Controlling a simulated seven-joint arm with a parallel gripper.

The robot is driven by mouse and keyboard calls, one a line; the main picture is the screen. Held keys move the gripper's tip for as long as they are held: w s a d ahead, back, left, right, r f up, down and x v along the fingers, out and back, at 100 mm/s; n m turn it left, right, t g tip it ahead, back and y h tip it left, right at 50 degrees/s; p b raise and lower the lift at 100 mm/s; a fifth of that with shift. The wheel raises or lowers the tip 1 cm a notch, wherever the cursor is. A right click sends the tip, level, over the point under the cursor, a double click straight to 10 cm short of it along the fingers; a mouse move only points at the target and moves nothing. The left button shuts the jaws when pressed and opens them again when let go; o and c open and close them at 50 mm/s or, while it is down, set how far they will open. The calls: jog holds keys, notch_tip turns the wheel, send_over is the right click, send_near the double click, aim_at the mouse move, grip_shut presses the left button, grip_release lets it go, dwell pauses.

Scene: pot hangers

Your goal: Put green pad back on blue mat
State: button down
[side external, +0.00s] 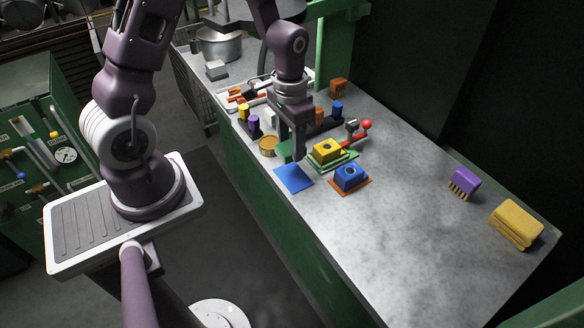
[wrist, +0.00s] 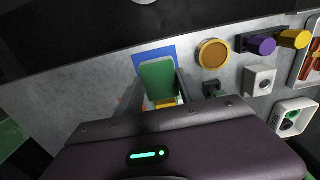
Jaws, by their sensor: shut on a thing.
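The green pad (wrist: 158,78) is held between the two fingers of my gripper (wrist: 160,88) in the wrist view. My gripper is shut on it. In the side view my gripper (side external: 299,157) points down close to the far edge of the blue mat, and a bit of green pad (side external: 285,150) shows to the left of the fingers. The flat blue mat (side external: 293,179) lies bare on the counter. In the wrist view the blue mat (wrist: 153,52) shows just beyond the pad, partly covered by it. I cannot tell whether the pad touches the mat.
A yellow block (side external: 327,149) on a green mat and a blue block (side external: 350,175) on an orange mat stand to the right. A round tan-topped tin (side external: 268,145) is left of my gripper. A purple brush (side external: 464,183) and yellow sponge (side external: 516,224) lie far right. The front counter is clear.

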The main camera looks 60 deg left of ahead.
notch_tip(320, 180, down, 7)
jog(key=shift+r, duration=0.15)
jog(key=c, duration=0.7)
grip_release()
jog(key=shift+c, duration=0.2)
notch_tip(320, 180, up, 13)
jog(key=shift+d+f, duration=0.1)
notch_tip(320, 180, up, 8)
jog(key=f+t, duration=0.1)
jog(key=t, duration=0.1)
send_over(291, 174)
jog(key=s+d, duration=0.3)
jog(key=s+d+r+t, duration=0.3)
jog(key=s+r, duration=0.6)
jog(key=s, duration=0.3)
jog(key=shift+s+d+r+t, duration=0.3)
jog(key=shift+d+r, duration=0.05)
jog(key=shift+d, duration=0.05)
